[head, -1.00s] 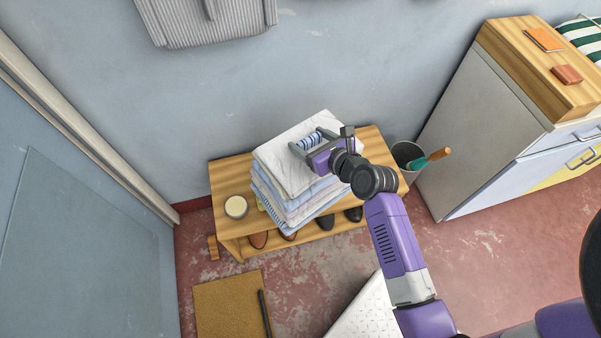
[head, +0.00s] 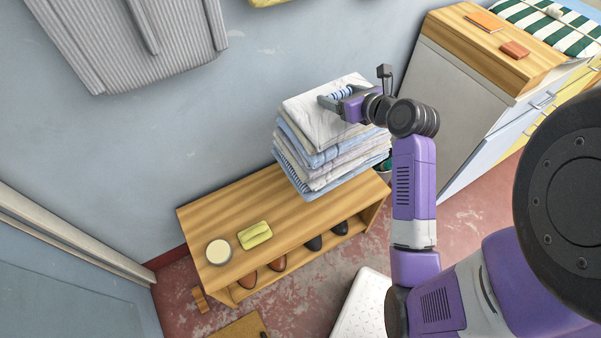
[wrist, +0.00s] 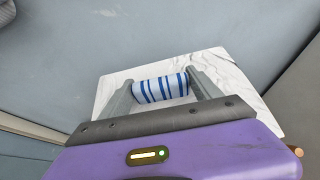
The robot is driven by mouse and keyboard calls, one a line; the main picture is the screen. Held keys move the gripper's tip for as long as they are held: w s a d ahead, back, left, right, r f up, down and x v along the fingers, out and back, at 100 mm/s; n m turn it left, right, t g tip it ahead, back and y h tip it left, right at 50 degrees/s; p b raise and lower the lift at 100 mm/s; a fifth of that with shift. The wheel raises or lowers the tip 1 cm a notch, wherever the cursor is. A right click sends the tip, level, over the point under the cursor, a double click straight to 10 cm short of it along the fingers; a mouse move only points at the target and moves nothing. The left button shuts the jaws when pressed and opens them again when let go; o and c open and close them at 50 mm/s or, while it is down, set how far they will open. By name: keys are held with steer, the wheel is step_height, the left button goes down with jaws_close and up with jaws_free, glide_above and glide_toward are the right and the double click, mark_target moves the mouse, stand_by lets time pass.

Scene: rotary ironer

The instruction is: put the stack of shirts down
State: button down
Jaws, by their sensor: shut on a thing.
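The stack of shirts (head: 312,158) is a tall pile of folded white, blue and grey cloth with a pale, marble-patterned top (head: 308,118). My gripper (head: 334,97) is at the top of the pile, its fingers on either side of a blue-and-white striped roll that seems part of the stack. In the wrist view, the striped roll (wrist: 160,88) lies between the two grey fingers over the pale top (wrist: 232,72). The pile appears upright over the right part of the wooden bench (head: 205,212). I cannot tell whether its underside touches the bench.
A round cream-topped container (head: 218,252) and a yellow folded item (head: 255,235) stand on the bench's left part. Shoes (head: 314,243) sit on the shelf below. A wood-topped cabinet (head: 475,85) is at right. Bare bench top shows left of the stack.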

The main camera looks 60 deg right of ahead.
step_height(320, 180, down, 19)
steer(key=b, duration=0.4)
steer(key=shift+r+b, duration=0.15)
steer(key=shift+b, duration=0.15)
steer(key=shift+c, duration=0.7)
jaws_free()
steer(key=shift+f, duration=0.2)
